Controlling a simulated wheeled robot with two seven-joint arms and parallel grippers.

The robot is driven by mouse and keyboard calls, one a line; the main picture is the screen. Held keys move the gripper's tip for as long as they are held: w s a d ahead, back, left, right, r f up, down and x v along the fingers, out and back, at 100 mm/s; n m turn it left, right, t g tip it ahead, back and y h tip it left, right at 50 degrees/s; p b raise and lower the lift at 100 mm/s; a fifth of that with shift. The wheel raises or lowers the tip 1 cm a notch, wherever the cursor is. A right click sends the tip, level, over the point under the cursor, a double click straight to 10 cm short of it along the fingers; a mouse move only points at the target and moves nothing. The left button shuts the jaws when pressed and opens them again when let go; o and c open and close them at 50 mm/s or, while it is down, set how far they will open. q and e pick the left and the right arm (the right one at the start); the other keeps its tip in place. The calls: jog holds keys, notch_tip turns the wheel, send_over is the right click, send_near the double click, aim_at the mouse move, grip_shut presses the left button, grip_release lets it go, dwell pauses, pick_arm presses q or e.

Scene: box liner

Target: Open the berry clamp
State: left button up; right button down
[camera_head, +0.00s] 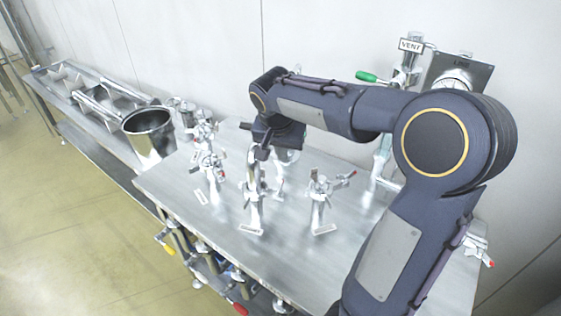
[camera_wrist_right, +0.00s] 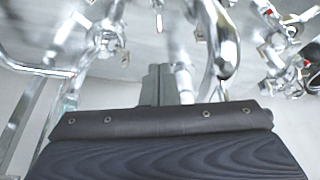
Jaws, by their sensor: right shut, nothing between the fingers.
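Several metal toggle clamps stand on the steel table (camera_head: 283,262): a front middle clamp (camera_head: 252,208), a front right clamp (camera_head: 318,200) with a red-tipped handle, a left clamp (camera_head: 212,172) and one behind it (camera_head: 203,132). Small white labels lie by some of them, too small to read, so I cannot tell which is the berry clamp. My right gripper (camera_head: 262,153) points down just above the front middle clamp, shut and empty. In the right wrist view its closed fingers (camera_wrist_right: 161,80) are beside a curved chrome part (camera_wrist_right: 226,50); contact is unclear. My left gripper is out of view.
A metal pot (camera_head: 149,134) stands at the left, by a long bench with metal racks (camera_head: 95,95). A sign reading VENT (camera_head: 411,46) and a green handle (camera_head: 367,76) are at the back right, partly behind my arm. Coloured handles (camera_head: 165,243) hang below the table's front edge.

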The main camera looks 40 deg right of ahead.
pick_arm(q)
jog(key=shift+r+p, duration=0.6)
pick_arm(e)
jog(key=x, duration=0.9)
jog(key=shift+f, duration=0.3)
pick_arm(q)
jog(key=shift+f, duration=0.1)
pick_arm(e)
jog(key=shift+a, duration=0.1)
